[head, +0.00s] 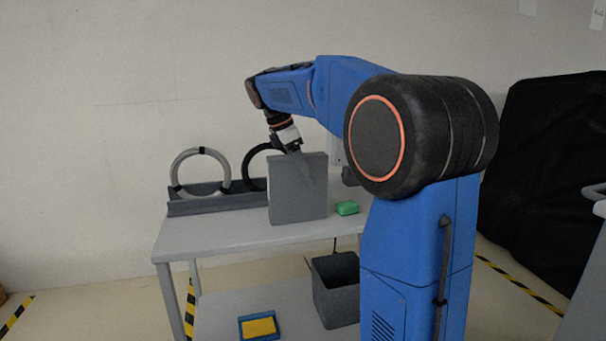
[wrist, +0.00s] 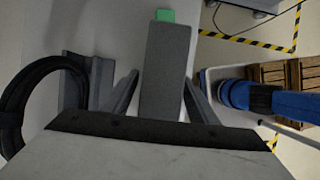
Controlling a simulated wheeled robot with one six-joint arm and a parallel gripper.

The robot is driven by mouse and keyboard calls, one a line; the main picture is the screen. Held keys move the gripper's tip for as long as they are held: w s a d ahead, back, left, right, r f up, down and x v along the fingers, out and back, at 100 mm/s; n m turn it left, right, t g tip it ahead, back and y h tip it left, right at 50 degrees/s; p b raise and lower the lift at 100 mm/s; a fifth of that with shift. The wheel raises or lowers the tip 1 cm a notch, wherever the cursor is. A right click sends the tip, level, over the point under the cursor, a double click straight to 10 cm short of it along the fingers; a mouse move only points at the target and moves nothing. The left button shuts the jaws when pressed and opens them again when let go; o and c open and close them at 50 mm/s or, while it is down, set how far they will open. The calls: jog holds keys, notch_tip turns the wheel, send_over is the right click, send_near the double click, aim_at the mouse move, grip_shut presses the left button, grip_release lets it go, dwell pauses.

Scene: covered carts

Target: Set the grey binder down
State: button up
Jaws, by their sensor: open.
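The grey binder (head: 298,190) stands upright on the light grey table top (head: 225,232), near its front edge. It also shows from above in the wrist view (wrist: 166,60), as a long grey block. My gripper (head: 292,149) is at the top edge of the binder. In the wrist view my gripper (wrist: 162,78) is open, with one finger on each side of the binder and a gap visible on both sides. How far down the fingers reach is hard to tell.
A green block (head: 347,208) lies right of the binder. A grey rack (head: 200,207) behind it holds a white ring (head: 174,172) and a black ring (head: 248,165). Below are a dark grey bin (head: 336,300) and a blue tray with a yellow piece (head: 259,326). The table's front left is clear.

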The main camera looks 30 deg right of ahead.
aim_at(287, 156)
jog(key=v, duration=1.2)
dwell(0.3)
